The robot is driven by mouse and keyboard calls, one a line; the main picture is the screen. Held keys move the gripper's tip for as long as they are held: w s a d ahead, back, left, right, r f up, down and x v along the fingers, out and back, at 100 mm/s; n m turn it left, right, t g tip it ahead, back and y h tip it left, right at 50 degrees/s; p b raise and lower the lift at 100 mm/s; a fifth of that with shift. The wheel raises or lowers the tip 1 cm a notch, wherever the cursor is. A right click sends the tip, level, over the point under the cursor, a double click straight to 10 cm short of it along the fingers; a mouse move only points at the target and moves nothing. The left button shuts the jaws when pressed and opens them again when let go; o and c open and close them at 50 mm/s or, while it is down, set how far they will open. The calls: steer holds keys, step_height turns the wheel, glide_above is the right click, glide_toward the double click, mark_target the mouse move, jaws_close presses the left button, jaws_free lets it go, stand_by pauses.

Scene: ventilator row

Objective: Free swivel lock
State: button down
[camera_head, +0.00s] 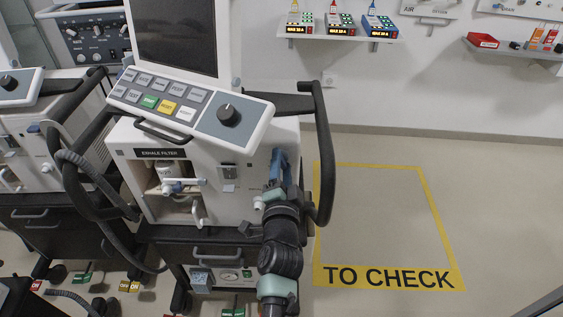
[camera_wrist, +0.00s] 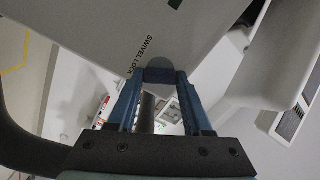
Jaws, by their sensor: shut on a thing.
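The ventilator (camera_head: 210,140) stands in front of me with its screen and button panel on top. In the wrist view, the words SWIVEL LOCK are printed on a pale housing (camera_wrist: 95,35). Beside the label sits the swivel lock (camera_wrist: 160,75), a small dark piece at a grey round patch. My gripper (camera_wrist: 160,80) has its two blue fingers shut on this piece, one on each side. In the head view, my gripper (camera_head: 279,158) reaches up at the right side of the ventilator, below the panel. The lock is hidden there.
A black handle bar (camera_head: 323,150) curves down just right of my gripper. Another ventilator (camera_head: 20,150) stands close on the left with hoses between. Yellow floor marking reading TO CHECK (camera_head: 388,278) encloses clear floor at right. Wall shelves (camera_head: 340,37) hold small devices.

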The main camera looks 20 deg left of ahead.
steer(key=m, duration=0.5)
steer(key=shift+f+p, duration=0.1)
steer(key=shift+p, duration=0.3)
steer(key=shift+m, duration=0.3)
steer(key=shift+c, duration=1.6)
jaws_free()
steer(key=p+v, duration=0.1)
steer(key=v, duration=1.2)
